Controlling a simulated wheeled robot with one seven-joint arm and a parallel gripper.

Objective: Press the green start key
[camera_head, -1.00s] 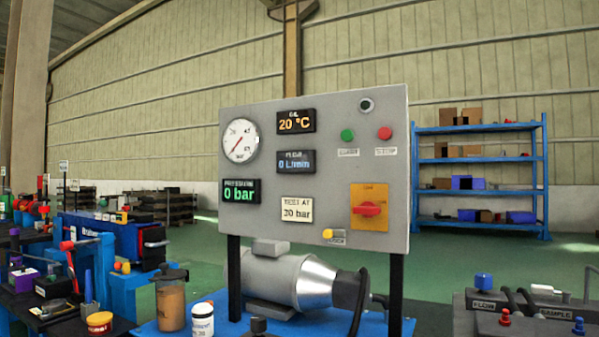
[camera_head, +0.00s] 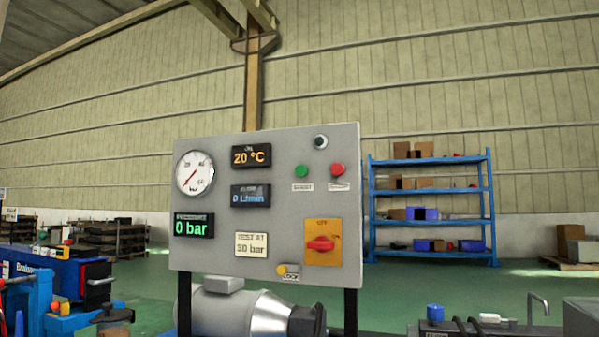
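The green start key (camera_head: 302,171) is a small round button on the upper right of a grey control panel (camera_head: 215,258), with a small white label below it. A red button (camera_head: 338,169) sits just right of it. A dark round lamp or socket (camera_head: 320,142) is above and between them. A red rotary switch (camera_head: 321,244) on an orange plate is below. The displays read 20 °C (camera_head: 251,156), 0 L/min (camera_head: 250,195) and 0 bar (camera_head: 193,226). My gripper is not in view.
The panel stands on two black posts above a grey motor (camera_head: 225,312). A yellow knob (camera_head: 282,270) with a lock label is on its lower edge. Blue shelving (camera_head: 430,255) stands behind right. A blue machine (camera_head: 60,270) is at left. Green floor is open between.

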